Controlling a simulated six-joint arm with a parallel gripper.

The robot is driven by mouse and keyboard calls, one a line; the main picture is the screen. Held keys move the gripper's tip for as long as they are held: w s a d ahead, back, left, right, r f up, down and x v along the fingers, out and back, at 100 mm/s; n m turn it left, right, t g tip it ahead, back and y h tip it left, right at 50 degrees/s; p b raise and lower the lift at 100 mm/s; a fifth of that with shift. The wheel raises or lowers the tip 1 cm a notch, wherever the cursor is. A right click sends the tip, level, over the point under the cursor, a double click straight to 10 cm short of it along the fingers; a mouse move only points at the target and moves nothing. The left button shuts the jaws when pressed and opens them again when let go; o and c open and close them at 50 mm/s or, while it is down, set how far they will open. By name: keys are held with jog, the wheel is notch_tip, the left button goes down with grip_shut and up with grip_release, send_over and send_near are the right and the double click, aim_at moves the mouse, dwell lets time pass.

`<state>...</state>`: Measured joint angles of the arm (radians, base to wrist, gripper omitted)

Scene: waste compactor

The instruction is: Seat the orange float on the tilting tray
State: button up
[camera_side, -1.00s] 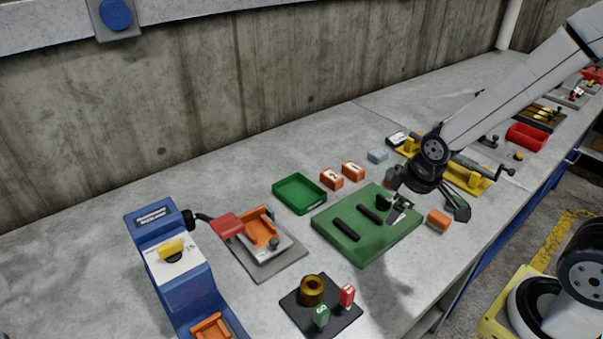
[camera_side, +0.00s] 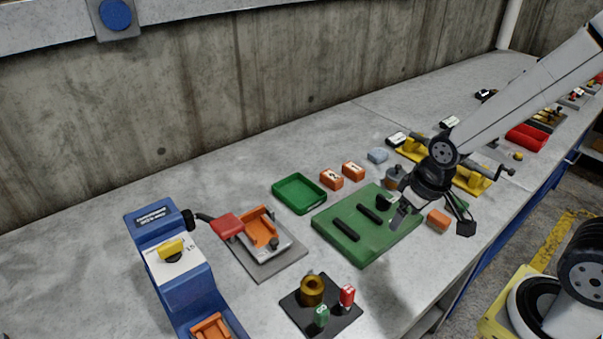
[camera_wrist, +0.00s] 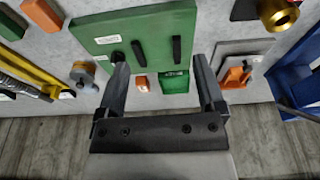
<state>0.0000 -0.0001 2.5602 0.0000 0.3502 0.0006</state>
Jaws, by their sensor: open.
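My gripper (camera_side: 432,221) is open and empty above the right end of a green board (camera_side: 345,240) with black bars; its spread fingers also show in the wrist view (camera_wrist: 158,65). An orange block (camera_side: 438,219) lies by the board's right corner, apparently between the fingers in the side view. Two marked orange blocks (camera_side: 331,179) (camera_side: 353,171) lie behind the board; an orange block (camera_wrist: 140,82) shows between the fingers in the wrist view. A grey fixture (camera_side: 285,255) holds an orange piece (camera_side: 260,231). I cannot tell which thing is the float or the tilting tray.
A green bin (camera_side: 300,207) stands behind the board. A black plate (camera_side: 343,321) bears a brass ring (camera_side: 312,290) and red and green tags. A yellow fixture (camera_side: 470,181) stands right. The front bench strip is fairly clear.

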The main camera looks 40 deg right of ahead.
jog(key=shift+o, duration=0.4)
jog(key=t, duration=0.2)
send_near(332, 175)
jog(key=x, duration=0.2)
jog(key=shift+f, duration=0.3)
jog(key=shift+w, duration=0.1)
jog(key=shift+x, duration=1.25)
